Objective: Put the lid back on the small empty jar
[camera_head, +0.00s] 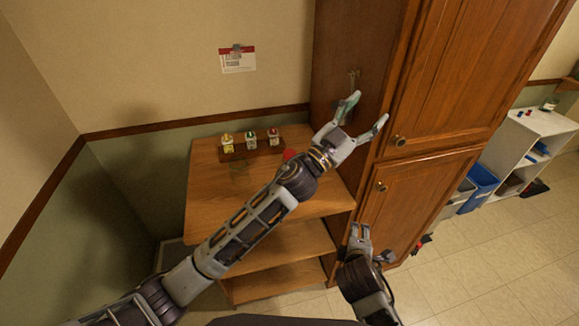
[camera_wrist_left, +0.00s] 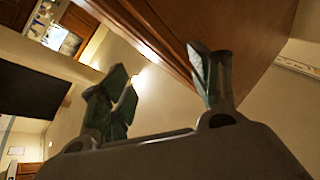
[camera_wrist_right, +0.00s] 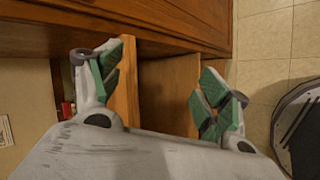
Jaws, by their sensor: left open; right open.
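Three small jars stand in a row on a dark wooden stand at the back of the wooden shelf top: a yellow one (camera_head: 227,142), a green one (camera_head: 251,140) and a red one (camera_head: 273,137). A red object (camera_head: 289,155), perhaps a lid, shows partly behind my left arm. A faint, see-through greenish shape (camera_head: 238,166) lies in front of the stand; I cannot tell if it is the empty jar. My left gripper (camera_head: 364,118) is open and empty, raised before the tall cabinet. My right gripper (camera_head: 372,244) is open and empty, low beside the shelf's right side.
The tall wooden cabinet (camera_head: 425,200) stands right of the shelf unit (camera_head: 205,195), close to both grippers. My left arm crosses over the shelf top. The left part of the top is clear. A white shelf with a blue bin (camera_head: 478,188) stands far right. Tiled floor is open.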

